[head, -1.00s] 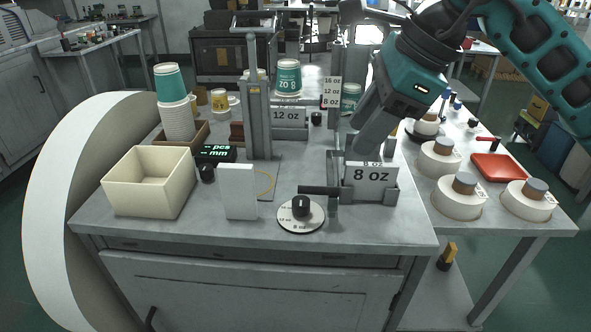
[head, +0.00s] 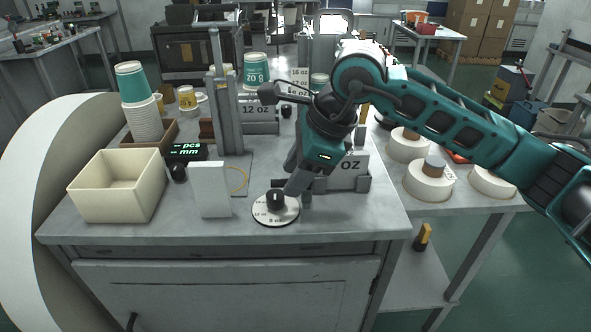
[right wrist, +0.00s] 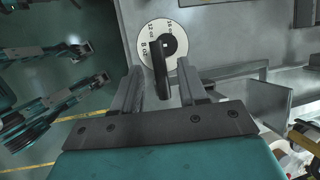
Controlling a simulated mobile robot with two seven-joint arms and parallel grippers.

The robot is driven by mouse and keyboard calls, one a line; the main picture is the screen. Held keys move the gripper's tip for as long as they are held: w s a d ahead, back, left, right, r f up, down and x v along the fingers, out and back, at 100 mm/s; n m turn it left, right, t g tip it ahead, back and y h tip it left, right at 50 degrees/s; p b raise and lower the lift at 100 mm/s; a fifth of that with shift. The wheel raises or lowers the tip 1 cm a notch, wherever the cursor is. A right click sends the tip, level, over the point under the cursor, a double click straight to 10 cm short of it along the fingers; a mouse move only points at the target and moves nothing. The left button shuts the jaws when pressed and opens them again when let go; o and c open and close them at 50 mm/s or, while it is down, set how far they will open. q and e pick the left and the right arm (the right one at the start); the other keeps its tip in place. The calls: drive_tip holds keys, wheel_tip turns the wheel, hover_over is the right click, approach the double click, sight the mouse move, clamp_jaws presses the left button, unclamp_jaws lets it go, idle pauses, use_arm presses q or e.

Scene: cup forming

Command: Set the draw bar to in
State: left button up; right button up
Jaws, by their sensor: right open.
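The draw bar (head: 279,184) is a dark bar standing out to the left of the 8 oz holder (head: 345,184), just behind the round dial (head: 275,208). My right gripper (head: 291,190) is low over it and hides most of it in the head view. In the right wrist view a dark bar (right wrist: 161,72), which looks like the draw bar, lies between the open fingers of my right gripper (right wrist: 158,84). It overlaps the dial (right wrist: 178,38). I cannot tell whether the fingers touch it. My left gripper is not in the head view.
A white block (head: 211,190) and a cream bin (head: 118,187) stand left of the dial. A grey upright post (head: 226,100) and a 12 oz holder (head: 259,112) stand behind. White rolls (head: 428,181) are on the right table.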

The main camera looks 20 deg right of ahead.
drive_tip(key=shift+f, duration=0.1)
drive_tip(key=shift+c, duration=0.2)
clamp_jaws()
idle(0.5)
